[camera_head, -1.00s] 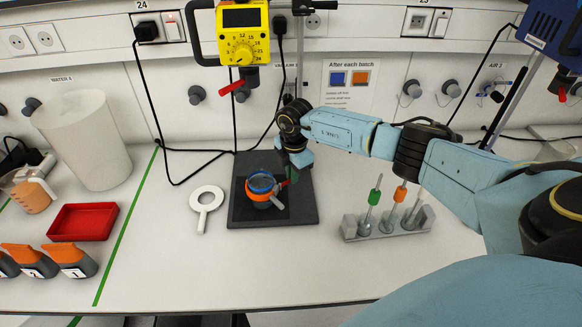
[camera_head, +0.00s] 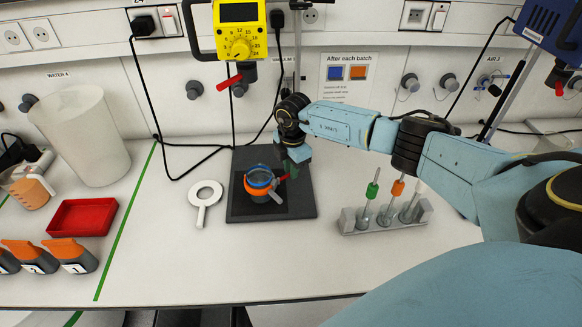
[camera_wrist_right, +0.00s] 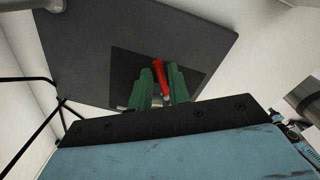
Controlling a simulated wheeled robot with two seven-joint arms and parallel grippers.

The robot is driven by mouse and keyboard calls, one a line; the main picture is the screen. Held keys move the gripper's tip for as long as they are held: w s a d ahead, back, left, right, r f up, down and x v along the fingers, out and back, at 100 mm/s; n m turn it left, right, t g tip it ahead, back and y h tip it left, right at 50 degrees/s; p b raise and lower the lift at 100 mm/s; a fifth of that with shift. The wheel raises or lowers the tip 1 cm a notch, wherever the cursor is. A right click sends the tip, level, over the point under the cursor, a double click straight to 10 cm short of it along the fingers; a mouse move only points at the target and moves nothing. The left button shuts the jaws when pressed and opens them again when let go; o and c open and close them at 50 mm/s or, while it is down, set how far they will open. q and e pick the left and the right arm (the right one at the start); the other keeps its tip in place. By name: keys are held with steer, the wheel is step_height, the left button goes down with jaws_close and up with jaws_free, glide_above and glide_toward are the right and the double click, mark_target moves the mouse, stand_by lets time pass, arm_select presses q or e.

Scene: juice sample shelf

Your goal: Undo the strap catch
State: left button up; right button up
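A small dark cup-like vessel (camera_head: 275,196) with a blue rim and an orange strap (camera_head: 257,188) around it stands on a dark base plate (camera_head: 300,209). A red lever (camera_head: 284,178), seemingly the strap catch, sticks out on its right side, and a grey handle-like piece points to the lower right. My right gripper (camera_head: 293,168) reaches down from above at this lever. In the right wrist view the red lever (camera_wrist_right: 161,76) lies between my green fingertips (camera_wrist_right: 161,84); whether they press on it cannot be told. My left gripper is out of view.
A white ring with a handle (camera_head: 204,195) lies left of the plate. A rack (camera_head: 385,222) with several stoppered tubes stands right. The yellow device (camera_head: 240,30) hangs above on a stand. A red tray (camera_head: 82,218) and numbered containers (camera_head: 75,256) are far left.

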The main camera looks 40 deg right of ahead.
step_height(320, 180, up, 13)
steer(key=b, duration=0.1)
steer(key=shift+s+r, duration=0.15)
steer(key=shift+s, duration=0.2)
stand_by(0.4)
